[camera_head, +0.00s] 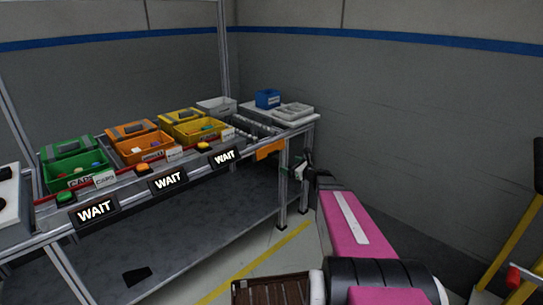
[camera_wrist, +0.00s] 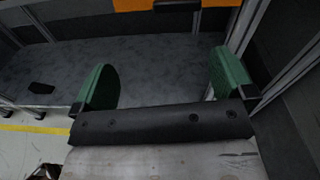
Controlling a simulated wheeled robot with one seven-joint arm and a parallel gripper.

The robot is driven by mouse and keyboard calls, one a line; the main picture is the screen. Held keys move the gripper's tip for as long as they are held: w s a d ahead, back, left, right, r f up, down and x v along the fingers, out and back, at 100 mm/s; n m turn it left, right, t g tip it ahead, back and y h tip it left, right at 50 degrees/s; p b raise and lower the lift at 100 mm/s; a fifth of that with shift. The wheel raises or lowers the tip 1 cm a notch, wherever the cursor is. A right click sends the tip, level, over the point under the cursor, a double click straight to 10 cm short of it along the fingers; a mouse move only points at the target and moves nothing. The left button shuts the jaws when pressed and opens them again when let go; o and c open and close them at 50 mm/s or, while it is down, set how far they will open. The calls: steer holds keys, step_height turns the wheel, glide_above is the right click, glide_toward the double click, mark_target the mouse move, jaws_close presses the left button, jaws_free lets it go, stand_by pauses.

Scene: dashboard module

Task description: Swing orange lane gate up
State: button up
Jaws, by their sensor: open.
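The orange lane gate (camera_head: 269,149) is a flat orange flap at the right end of the bench's front edge, hanging below the roller lane. In the wrist view a strip of the orange gate (camera_wrist: 135,5) shows at the top edge, beyond the fingers. The rest of it is cut off there. My gripper (camera_head: 303,168) is to the right of and slightly below the gate in the head view, apart from it. In the wrist view my gripper (camera_wrist: 165,78) has its two green fingers wide apart with nothing between them.
Green (camera_head: 75,175), orange (camera_head: 142,148) and yellow (camera_head: 200,130) bins stand on the bench, behind several "WAIT" signs (camera_head: 168,181). A blue box (camera_head: 268,98) and a grey tray (camera_head: 293,111) sit at the far right. Metal posts (camera_head: 282,190) stand below the gate.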

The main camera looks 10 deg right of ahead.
mark_target(275, 154)
steer(key=shift+m+t, duration=0.5)
steer(key=shift+m, duration=0.4)
steer(key=x, duration=0.4)
steer(key=d+x, duration=0.1)
steer(key=x, duration=0.2)
steer(key=w+x, duration=0.1)
steer(key=x, duration=0.3)
steer(key=shift+w+d+r, duration=0.15)
steer(key=shift+w+r, duration=0.05)
steer(key=shift+w, duration=0.15)
steer(key=c, duration=1.3)
